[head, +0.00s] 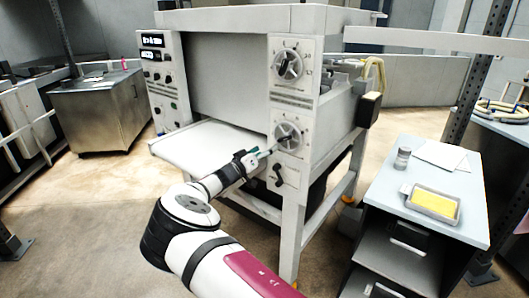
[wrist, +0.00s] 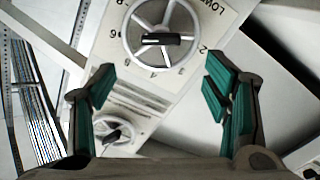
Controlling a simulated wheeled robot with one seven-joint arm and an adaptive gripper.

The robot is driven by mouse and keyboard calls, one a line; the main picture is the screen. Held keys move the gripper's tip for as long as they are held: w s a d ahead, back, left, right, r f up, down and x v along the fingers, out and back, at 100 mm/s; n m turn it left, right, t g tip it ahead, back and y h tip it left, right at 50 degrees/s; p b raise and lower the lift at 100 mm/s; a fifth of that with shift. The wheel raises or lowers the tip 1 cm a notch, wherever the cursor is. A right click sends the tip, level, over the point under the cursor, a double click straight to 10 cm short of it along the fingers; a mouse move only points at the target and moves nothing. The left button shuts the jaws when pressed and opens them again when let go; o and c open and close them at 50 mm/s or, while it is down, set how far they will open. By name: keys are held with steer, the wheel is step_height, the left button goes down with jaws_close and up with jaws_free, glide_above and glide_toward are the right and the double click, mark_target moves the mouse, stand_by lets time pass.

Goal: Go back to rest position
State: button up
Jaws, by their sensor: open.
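My gripper (head: 264,153) is in front of the sheeter's right-hand control panel in the head view, close to the lower round dial (head: 287,137). In the wrist view my gripper (wrist: 158,88) is open, its two green-padded fingers wide apart with nothing between them. A silver handwheel dial (wrist: 162,36) with a black centre grip and a numbered scale lies beyond the fingertips, apart from both fingers. Whether a fingertip touches the panel cannot be told from the head view.
The roller sheeter (head: 225,70) stands ahead, with an upper dial (head: 288,64) and a white belt table (head: 208,143) beside my arm. A side table (head: 425,200) at right holds a yellow-filled tray (head: 434,203) and a shaker (head: 402,158). Floor is open at left.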

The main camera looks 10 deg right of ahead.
steer(key=shift+d, duration=0.1)
steer(key=s+d+r+m+g+y, duration=0.2)
steer(key=s+d+r+g, duration=0.25)
steer(key=s+d, duration=0.45)
steer(key=s+d+r+m+g+y, duration=0.2)
steer(key=s+d+r+m+g, duration=0.15)
steer(key=s+d+g, duration=0.45)
steer(key=s+a+r+n+t+y, duration=0.1)
steer(key=s+a+r+n+y, duration=0.1)
steer(key=s, duration=0.9)
steer(key=s+a+r+n+t+y+b, duration=0.1)
steer(key=s+a+r+n+t+y, duration=0.1)
steer(key=s, duration=1)
steer(key=s+a+r+n+t+y+b, duration=0.1)
steer(key=s+a+r+n+y, duration=0.3)
steer(key=s, duration=0.8)
steer(key=shift+s+a+r+t+y, duration=0.15)
steer(key=shift+a+r+t+y, duration=0.25)
steer(key=shift+a+r+t, duration=0.3)
